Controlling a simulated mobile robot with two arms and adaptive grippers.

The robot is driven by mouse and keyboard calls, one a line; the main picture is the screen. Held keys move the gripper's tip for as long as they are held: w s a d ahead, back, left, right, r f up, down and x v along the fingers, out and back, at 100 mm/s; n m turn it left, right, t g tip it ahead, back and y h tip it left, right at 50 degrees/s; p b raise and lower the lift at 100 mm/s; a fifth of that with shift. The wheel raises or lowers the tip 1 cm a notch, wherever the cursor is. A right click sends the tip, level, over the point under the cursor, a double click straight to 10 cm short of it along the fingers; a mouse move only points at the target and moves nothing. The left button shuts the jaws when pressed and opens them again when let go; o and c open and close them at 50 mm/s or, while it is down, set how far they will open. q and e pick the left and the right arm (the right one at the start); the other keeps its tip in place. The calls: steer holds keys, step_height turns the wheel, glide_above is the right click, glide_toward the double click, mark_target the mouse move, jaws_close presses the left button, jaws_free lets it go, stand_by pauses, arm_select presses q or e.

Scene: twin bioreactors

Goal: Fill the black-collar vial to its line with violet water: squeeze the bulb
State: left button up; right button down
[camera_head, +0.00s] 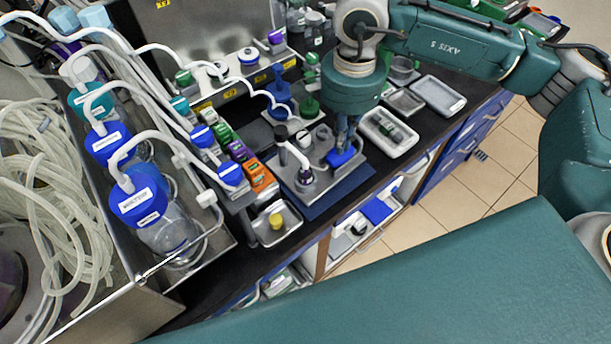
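My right gripper (343,146) points down over the steel tray (322,178) on the bench, seen from above and behind. Its fingertips are small and partly hidden by its own body, so I cannot tell whether they are open or shut. A blue piece (341,158) shows right at the fingertips; I cannot tell whether it is a bulb or part of a stand. A small dark-collared vial (304,176) with a violet tint stands on the tray, left of the gripper. The fill line is too small to see. My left gripper is out of view.
A dark upright post (283,148) stands on the tray's left side. A small tray with a yellow-topped item (276,221) lies nearer. White trays (388,132) lie to the right. Blue-capped bottles (139,203) with hoses crowd the left.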

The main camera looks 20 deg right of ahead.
steer(key=shift+f+b, duration=0.6)
steer(key=shift+f, duration=0.1)
steer(key=shift+r, duration=0.1)
steer(key=shift+r+p, duration=0.6)
steer(key=shift+r, duration=1)
steer(key=shift+f, duration=0.15)
